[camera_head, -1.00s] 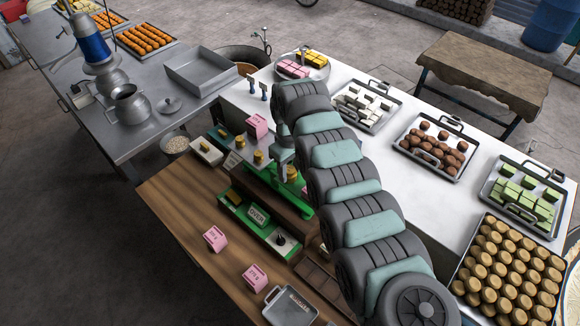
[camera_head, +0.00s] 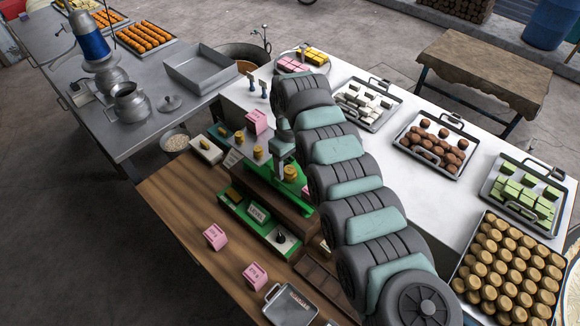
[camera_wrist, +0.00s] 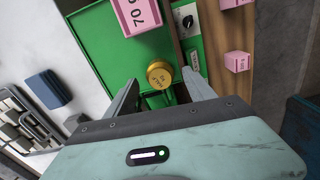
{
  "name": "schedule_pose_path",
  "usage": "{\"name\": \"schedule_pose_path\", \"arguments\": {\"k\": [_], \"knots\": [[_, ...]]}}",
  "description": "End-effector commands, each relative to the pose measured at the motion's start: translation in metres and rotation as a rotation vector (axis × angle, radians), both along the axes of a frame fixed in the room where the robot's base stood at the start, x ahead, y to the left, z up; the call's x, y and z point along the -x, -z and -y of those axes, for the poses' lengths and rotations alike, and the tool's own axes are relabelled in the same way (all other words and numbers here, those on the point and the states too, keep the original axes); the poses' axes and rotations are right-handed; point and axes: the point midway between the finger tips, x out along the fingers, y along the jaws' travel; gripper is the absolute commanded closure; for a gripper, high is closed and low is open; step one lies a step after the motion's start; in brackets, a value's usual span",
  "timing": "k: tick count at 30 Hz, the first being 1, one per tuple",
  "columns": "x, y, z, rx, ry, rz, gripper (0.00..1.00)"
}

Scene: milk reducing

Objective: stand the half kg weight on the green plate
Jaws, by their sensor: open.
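The brass half kg weight (camera_wrist: 159,75) stands upright, with partly legible lettering on its top, between the spread fingers of my gripper (camera_wrist: 162,90) in the wrist view. Clear gaps show on both sides of it. In the head view the brass weight (camera_head: 291,172) is on the green scale, just below and beside my gripper (camera_head: 284,158). The green plate (camera_wrist: 115,55) spreads around and behind the weight in the wrist view. A narrow green piece shows below the weight; its exact contact is hard to see.
A pink block (camera_wrist: 136,14) lies on the green plate. Other brass weights (camera_head: 258,153) stand left of my gripper. A green box with a sign (camera_head: 258,213) is in front, and pink blocks (camera_head: 215,236) lie on the wooden table (camera_head: 190,215), which has free room at left.

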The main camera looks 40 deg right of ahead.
Motion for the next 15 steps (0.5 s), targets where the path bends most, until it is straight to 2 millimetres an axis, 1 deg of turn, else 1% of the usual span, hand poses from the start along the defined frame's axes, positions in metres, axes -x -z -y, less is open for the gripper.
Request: {"name": "schedule_pose_path", "arguments": {"k": [2, 9, 12, 15], "knots": [[0.000, -0.012, 0.002, 0.003, 0.001, 0.002, 0.37], [-0.001, -0.063, 0.000, 0.002, -0.001, 0.002, 0.37], [-0.001, -0.083, 0.001, 0.003, 0.000, 0.004, 0.37], [0.000, -0.098, 0.000, 0.003, -0.001, 0.001, 0.37]]}}
